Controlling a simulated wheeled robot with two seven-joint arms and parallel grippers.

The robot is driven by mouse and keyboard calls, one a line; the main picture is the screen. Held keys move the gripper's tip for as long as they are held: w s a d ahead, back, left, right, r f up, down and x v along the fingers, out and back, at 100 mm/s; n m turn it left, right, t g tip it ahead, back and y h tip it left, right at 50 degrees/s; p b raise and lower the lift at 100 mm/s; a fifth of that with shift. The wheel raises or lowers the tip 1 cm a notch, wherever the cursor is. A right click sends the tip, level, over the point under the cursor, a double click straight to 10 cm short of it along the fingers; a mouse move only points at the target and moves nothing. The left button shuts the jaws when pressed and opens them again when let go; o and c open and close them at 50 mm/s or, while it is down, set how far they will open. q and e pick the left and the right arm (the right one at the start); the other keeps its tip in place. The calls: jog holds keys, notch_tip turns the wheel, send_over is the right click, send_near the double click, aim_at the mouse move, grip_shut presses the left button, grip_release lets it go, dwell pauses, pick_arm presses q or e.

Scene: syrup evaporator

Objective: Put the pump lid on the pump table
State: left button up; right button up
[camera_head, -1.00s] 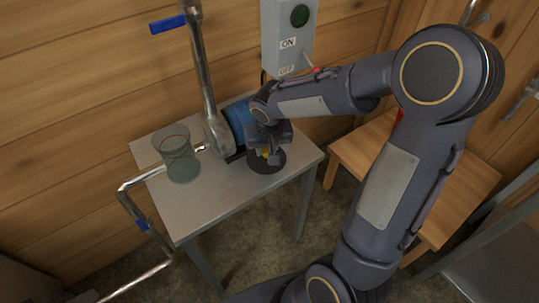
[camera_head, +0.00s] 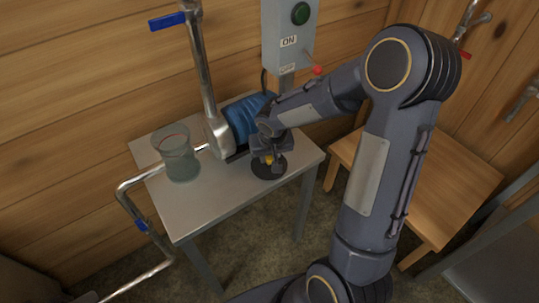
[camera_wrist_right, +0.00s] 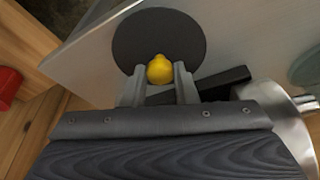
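The pump lid (camera_head: 262,172) is a flat black disc with a yellow knob (camera_wrist_right: 160,70). It is at the front right part of the grey pump table (camera_head: 210,196), flat and on or very close to the top. My right gripper (camera_head: 271,158) is over the disc, pointing down. In the right wrist view its fingers (camera_wrist_right: 159,84) stand on both sides of the yellow knob and appear closed on it. The disc also shows beyond the fingertips (camera_wrist_right: 150,32). My left gripper is not in view.
A blue pump (camera_head: 245,118) with a metal pipe (camera_head: 204,80) stands at the table's back. A glass jar (camera_head: 177,158) is at the left. A switch box (camera_head: 289,35) hangs on the wall behind. A wooden stool (camera_head: 455,190) stands at the right.

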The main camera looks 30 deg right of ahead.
jog(key=o, duration=0.5)
jog(key=shift+c, duration=0.2)
jog(key=shift+r+p, duration=0.2)
jog(key=shift+p, duration=0.1)
jog(key=p+v, duration=0.2)
jog(key=v, duration=1)
jog(key=s+a+r+n+t+y, duration=0.1)
jog(key=s+a+r+y, duration=0.1)
jog(key=s, duration=0.7)
jog(key=s+a+r+n+t+y, duration=0.1)
jog(key=s+a, duration=0.3)
jog(key=s, duration=0.5)
jog(key=shift+s+a+r+t+y, duration=0.3)
jog(key=shift+s+r+y, duration=0.15)
jog(key=shift+y, duration=0.45)
